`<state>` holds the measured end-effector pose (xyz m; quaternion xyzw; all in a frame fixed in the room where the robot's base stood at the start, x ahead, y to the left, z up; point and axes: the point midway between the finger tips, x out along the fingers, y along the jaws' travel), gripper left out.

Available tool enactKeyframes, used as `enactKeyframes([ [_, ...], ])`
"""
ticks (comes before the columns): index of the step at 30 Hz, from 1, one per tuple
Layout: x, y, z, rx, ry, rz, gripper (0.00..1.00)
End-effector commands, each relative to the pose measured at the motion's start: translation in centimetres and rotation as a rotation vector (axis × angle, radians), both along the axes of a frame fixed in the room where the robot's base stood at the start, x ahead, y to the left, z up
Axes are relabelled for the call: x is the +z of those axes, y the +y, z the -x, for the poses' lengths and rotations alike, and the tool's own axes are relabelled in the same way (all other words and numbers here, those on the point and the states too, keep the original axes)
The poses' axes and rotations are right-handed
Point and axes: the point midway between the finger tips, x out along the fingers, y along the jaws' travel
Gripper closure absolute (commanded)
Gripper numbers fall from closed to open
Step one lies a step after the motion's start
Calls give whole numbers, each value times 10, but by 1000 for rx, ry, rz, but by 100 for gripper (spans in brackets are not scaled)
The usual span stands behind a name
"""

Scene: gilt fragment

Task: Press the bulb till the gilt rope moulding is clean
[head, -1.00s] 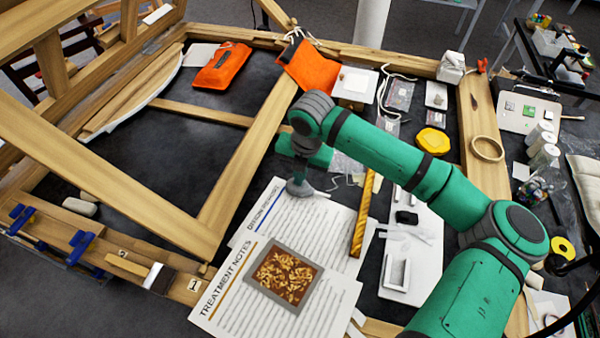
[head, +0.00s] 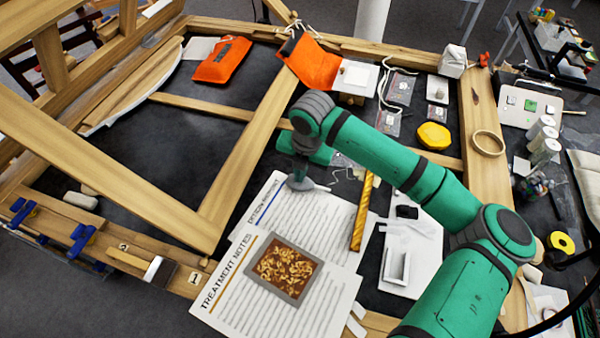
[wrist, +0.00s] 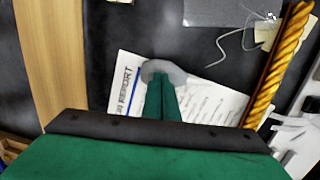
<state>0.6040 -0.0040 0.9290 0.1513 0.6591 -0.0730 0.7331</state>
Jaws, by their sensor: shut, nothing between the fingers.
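The gilt rope moulding (head: 362,212) is a twisted gold strip lying on the right edge of the printed sheets. It also shows in the wrist view (wrist: 281,66), gold along its visible length; any fine dust is too small to tell. A grey rounded bulb (head: 300,184) sits on the upper sheet, left of the moulding; it shows in the wrist view too (wrist: 160,69). My gripper (head: 299,168) points down directly over the bulb. Its green fingers (wrist: 165,88) are shut together, with their tips at the bulb and partly hiding it. Whether they press into it, I cannot tell.
Printed notes (head: 240,300) lie under a framed dark-and-gold tile (head: 284,268). A white tray (head: 410,255) lies right of the moulding. A wooden frame (head: 240,180) spans the left, and a yellow lump (head: 433,136) lies behind my arm.

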Motion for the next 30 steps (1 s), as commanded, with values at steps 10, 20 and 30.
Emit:
enactKeyframes([
  [10, 62, -2, 6, 7, -4, 0, 100],
  [20, 120, -5, 13, 11, -4, 0, 100],
  [30, 136, -8, 15, 8, -2, -1, 100],
])
